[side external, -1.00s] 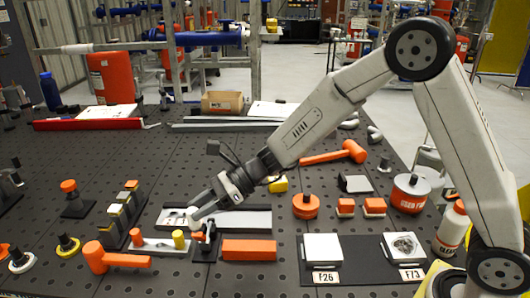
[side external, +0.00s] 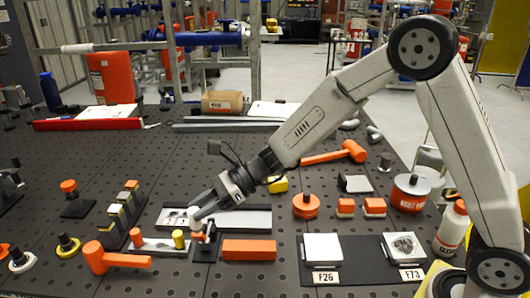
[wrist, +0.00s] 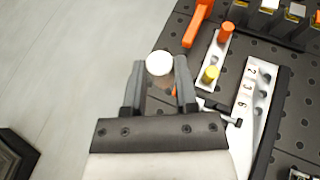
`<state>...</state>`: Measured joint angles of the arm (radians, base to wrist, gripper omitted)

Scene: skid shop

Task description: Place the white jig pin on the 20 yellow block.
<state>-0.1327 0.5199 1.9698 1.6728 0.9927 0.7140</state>
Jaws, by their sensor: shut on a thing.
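The white jig pin (wrist: 159,63) shows as a white round top between my fingertips in the wrist view. In the side external view it is the pale piece (side external: 196,225) at the fingertips. My gripper (side external: 197,215) is shut on it, low over the front of the table; it also shows in the wrist view (wrist: 160,85). A small orange part shows just below the pin, beside a dark stand; whether they touch is unclear. A yellow block (side external: 278,184) lies behind my gripper, partly covered by it. No number 20 is readable on it.
A pale strip (side external: 155,246) with an orange and a yellow pin is left of my gripper. A numbered plate (side external: 240,218) lies close behind. An orange bar (side external: 249,250) is to the right, an orange mallet (side external: 112,259) to the left, a dark block rack (side external: 122,220) beyond.

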